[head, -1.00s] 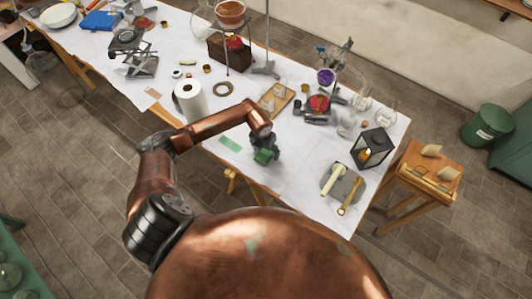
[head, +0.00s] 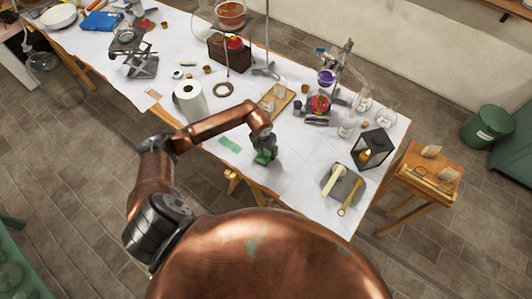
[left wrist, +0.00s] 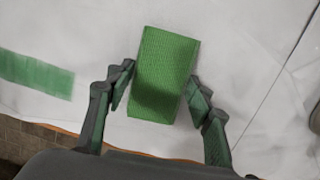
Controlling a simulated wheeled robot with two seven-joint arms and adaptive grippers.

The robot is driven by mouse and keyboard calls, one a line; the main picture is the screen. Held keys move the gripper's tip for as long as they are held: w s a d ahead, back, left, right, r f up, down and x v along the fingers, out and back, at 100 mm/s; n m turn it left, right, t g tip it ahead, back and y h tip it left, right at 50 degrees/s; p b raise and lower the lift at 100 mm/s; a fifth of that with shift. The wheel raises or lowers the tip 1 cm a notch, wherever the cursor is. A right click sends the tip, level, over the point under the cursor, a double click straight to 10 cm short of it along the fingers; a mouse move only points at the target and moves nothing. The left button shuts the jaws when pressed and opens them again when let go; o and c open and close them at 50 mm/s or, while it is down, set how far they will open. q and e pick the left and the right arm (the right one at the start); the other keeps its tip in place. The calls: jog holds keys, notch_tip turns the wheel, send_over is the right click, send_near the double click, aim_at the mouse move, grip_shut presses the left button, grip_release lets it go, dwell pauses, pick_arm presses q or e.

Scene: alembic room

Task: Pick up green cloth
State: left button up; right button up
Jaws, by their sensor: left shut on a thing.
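The green cloth (head: 262,158) is a small, thick, textured rectangle at the near edge of the white-covered table. In the left wrist view the cloth (left wrist: 165,72) lies between the two fingers. My left gripper (head: 264,154) comes down over it in the head view, and its fingers (left wrist: 160,92) are shut on the cloth's sides. The gripper partly hides the cloth in the head view. My right gripper is not in view.
A flat, paler green strip (head: 230,145) lies left of the gripper. A paper roll (head: 188,98), a wooden board (head: 276,100), a grey slab with tools (head: 338,190) and a black lantern (head: 372,150) stand around.

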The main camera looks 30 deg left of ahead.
pick_arm(q)
jog(key=shift+r, duration=0.15)
jog(key=shift+r, duration=0.2)
notch_tip(320, 180, up, 2)
jog(key=s+r, duration=0.2)
jog(key=r, duration=0.1)
jog(key=s+r, duration=0.2)
jog(key=shift+d+r, duration=0.2)
jog(key=shift+d, duration=0.05)
jog(key=s+d+r, duration=0.1)
jog(key=s+r, duration=0.4)
jog(key=s, duration=0.4)
jog(key=shift+s+d+b, duration=0.4)
jog(key=o, duration=0.5)
jog(key=shift+c, duration=0.2)
jog(key=c, duration=0.4)
